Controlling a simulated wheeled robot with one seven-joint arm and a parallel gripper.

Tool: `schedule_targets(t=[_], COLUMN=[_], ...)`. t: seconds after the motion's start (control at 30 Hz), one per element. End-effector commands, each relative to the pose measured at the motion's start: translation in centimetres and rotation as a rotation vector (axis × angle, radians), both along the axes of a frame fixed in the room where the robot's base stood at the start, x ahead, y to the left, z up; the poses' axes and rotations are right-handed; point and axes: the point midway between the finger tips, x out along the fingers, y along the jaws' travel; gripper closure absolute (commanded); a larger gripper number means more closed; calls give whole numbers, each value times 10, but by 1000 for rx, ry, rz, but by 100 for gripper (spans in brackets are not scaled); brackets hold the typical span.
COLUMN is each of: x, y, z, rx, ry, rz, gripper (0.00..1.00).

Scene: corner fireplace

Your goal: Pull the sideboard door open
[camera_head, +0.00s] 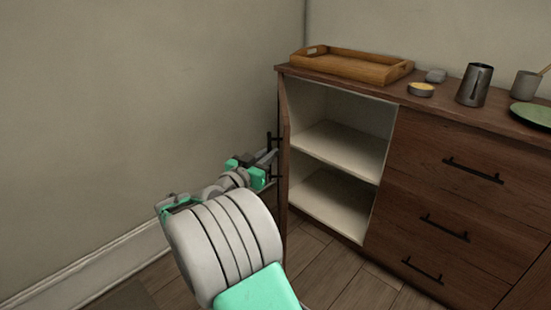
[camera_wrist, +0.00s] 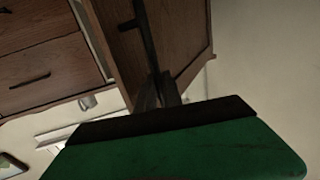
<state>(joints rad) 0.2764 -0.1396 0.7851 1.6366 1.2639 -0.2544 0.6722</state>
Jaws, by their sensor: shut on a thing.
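The brown sideboard (camera_head: 440,165) stands against the wall at the right of the head view. Its left door (camera_head: 284,185) is swung wide open and shows almost edge-on; its front face fills the upper middle of the wrist view (camera_wrist: 185,35). The open compartment shows a pale interior with one shelf (camera_head: 340,145). My gripper (camera_head: 270,158) is at the outer side of the door, shut on the dark bar handle (camera_wrist: 145,35). In the wrist view the fingers (camera_wrist: 160,92) meet at the handle's lower part.
A wooden tray (camera_head: 350,66), a small yellow-topped dish (camera_head: 421,90), a dark metal cup (camera_head: 475,85), a grey mug (camera_head: 525,85) and a green plate (camera_head: 533,114) stand on top. Drawers with black handles (camera_head: 445,222) are right of the compartment. A bare wall (camera_head: 150,110) is at left.

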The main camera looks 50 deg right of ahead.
Motion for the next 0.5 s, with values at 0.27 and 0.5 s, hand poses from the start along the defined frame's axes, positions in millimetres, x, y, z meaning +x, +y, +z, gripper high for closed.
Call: schedule_targets(t=[0.27, 0.5], x=[6, 7], y=[0, 0], z=[0, 1], rx=[1, 0], ry=[-1, -2], rz=[-16, -14], gripper=[100, 100])
